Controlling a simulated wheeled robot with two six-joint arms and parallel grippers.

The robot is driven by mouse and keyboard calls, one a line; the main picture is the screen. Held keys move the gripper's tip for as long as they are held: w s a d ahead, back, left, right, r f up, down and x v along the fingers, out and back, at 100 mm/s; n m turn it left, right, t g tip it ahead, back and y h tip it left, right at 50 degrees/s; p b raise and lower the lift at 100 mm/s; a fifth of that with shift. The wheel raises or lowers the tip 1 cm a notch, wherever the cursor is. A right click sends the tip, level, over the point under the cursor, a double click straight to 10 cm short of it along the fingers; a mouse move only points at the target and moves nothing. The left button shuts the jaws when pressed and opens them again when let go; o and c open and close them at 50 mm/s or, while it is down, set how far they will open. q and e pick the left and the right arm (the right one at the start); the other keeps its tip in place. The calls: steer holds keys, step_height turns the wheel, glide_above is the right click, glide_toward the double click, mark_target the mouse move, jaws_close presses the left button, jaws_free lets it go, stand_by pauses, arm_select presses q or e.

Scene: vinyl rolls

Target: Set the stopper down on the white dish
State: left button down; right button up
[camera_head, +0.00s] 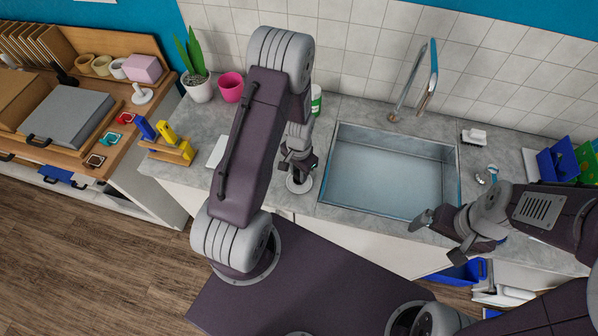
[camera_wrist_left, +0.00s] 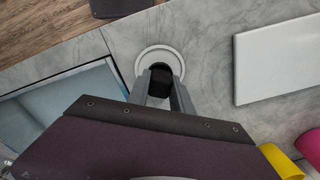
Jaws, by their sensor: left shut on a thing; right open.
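The white dish (camera_head: 299,186) is a small round dish on the counter between the white board and the sink. It also shows in the left wrist view (camera_wrist_left: 142,57). My left gripper (camera_head: 299,169) points down over the dish. In the left wrist view its fingers (camera_wrist_left: 161,84) are shut on the dark stopper (camera_wrist_left: 161,90), which overlaps the dish's near part. I cannot tell whether the stopper touches the dish. My right gripper (camera_head: 441,238) is open and empty in front of the sink's right corner.
The sink (camera_head: 385,175) lies right of the dish, with a tall tap (camera_head: 418,80) behind it. A white board (camera_head: 217,151) lies to the left. A pink pot (camera_head: 231,87), a potted plant (camera_head: 199,88) and a green-and-white container (camera_head: 316,99) stand toward the wall.

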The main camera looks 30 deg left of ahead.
stand_by(0.3)
arm_select(q)
steer(key=shift+f+b, duration=0.5)
steer(key=shift+f, duration=0.15)
steer(key=shift+f, duration=0.15)
jaws_free()
stand_by(0.6)
stand_by(0.3)
steer(key=shift+r+p, duration=3.85)
steer(key=shift+r, duration=0.75)
